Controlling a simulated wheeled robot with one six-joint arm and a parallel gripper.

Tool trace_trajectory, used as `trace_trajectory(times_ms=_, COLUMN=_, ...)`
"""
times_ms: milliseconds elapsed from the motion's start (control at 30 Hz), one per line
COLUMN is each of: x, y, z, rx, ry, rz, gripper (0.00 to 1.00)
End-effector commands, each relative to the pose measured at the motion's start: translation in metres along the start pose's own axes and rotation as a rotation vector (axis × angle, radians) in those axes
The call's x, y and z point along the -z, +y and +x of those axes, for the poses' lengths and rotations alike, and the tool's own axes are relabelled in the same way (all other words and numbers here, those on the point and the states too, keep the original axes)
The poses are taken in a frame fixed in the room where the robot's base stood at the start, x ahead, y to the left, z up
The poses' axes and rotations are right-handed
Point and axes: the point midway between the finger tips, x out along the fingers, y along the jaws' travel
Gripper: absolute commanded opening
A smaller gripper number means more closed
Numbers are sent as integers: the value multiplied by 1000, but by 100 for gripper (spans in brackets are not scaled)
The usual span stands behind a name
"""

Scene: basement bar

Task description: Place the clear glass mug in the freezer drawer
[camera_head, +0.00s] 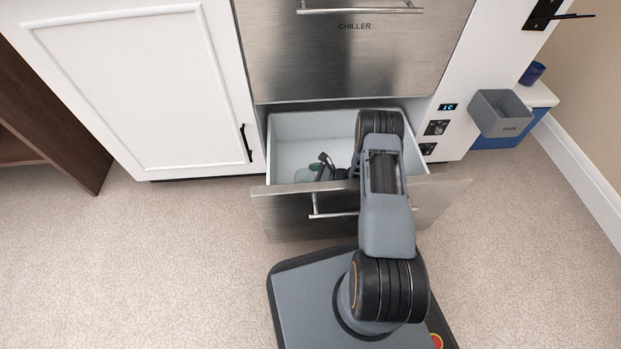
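The lower drawer (285,127), below the one marked CHILLER, is pulled open. Its inside is pale and its front is steel; no freezer label is visible on it. A small clear, greenish glass thing (305,173), apparently the mug, shows low inside the drawer at the front left. My gripper (322,165) reaches into the drawer right beside the glass. My arm crosses over the drawer front and hides its right part. The fingers are small and dark, and I cannot tell whether they touch or hold the glass.
The closed CHILLER drawer (355,55) is above. A white cabinet door (130,80) is at left. A grey bin (500,113) is mounted at right, with a blue cup (532,73) behind it. Carpet (130,270) is clear at left.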

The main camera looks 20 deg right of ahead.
Motion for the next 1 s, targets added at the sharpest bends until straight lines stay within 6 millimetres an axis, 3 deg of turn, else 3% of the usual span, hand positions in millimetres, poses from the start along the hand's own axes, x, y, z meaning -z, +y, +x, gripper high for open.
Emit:
trace_trajectory(times_ms=233, x=-4, y=0, z=-4, rx=1, ry=0, rz=1, gripper=100)
trace_trajectory(times_ms=700, x=-5, y=0, z=-68, rx=1, ry=0, rz=1, gripper=100)
trace_trajectory(times_ms=1000, x=-3, y=0, z=-76, rx=-1, ry=0, rz=0, gripper=100)
